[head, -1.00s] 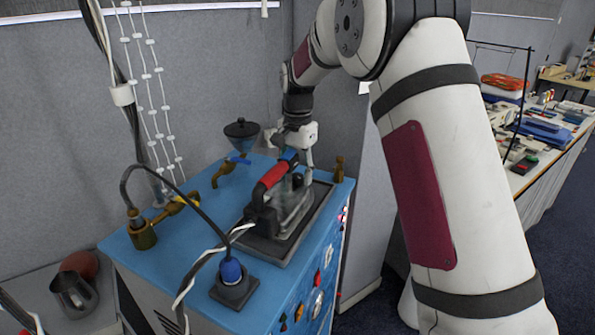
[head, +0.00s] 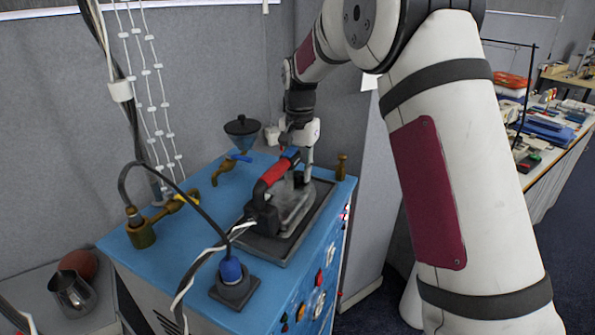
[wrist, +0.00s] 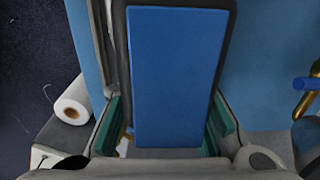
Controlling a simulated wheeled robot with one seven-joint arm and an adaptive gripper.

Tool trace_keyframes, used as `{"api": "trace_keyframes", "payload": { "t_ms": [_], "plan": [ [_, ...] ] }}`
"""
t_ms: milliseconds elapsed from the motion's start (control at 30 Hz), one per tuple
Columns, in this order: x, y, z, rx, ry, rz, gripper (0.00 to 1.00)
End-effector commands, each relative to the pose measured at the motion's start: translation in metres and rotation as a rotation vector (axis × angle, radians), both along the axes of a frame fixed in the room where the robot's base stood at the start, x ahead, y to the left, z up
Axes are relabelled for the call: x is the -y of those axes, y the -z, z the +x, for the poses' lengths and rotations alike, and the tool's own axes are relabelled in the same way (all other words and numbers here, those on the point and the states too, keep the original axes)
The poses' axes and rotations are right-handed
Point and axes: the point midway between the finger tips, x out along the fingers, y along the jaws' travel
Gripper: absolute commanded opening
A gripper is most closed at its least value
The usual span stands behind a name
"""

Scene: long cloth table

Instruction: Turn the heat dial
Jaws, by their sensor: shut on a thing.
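An iron with a red handle (head: 270,177) rests on a dark plate (head: 265,246) on top of a blue machine (head: 190,238). The handle has a blue end piece (head: 291,154). My gripper (head: 302,168) reaches down at the far end of the iron, partly behind it. In the wrist view a large blue block (wrist: 178,75), which looks like that end piece, lies between my gripper's green-padded fingers (wrist: 170,128). My gripper is shut on it, as far as I can see. A heat dial on the iron cannot be made out. Small round knobs (head: 318,303) show on the machine's front.
A blue socket with a cable (head: 231,270), brass valves (head: 142,232) and a funnel (head: 242,128) stand on the machine. A brass fitting (head: 341,167) is at its far right corner. A metal jug (head: 72,293) stands low at left. A white roll (wrist: 72,103) shows in the wrist view.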

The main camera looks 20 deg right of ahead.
Motion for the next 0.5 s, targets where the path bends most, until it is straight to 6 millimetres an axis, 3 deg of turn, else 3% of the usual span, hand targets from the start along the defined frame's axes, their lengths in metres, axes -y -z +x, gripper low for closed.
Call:
{"api": "trace_keyframes", "payload": {
  "t_ms": [400,433,500],
  "plan": [
    [-0.0002,0.0001,-0.0001,-0.001,-0.062,0.000,0.01],
    [-0.0002,0.0001,-0.0001,-0.001,-0.061,0.000,0.33],
    [-0.0002,0.0001,-0.0001,0.000,-0.061,0.000,0.49]
  ]
}}
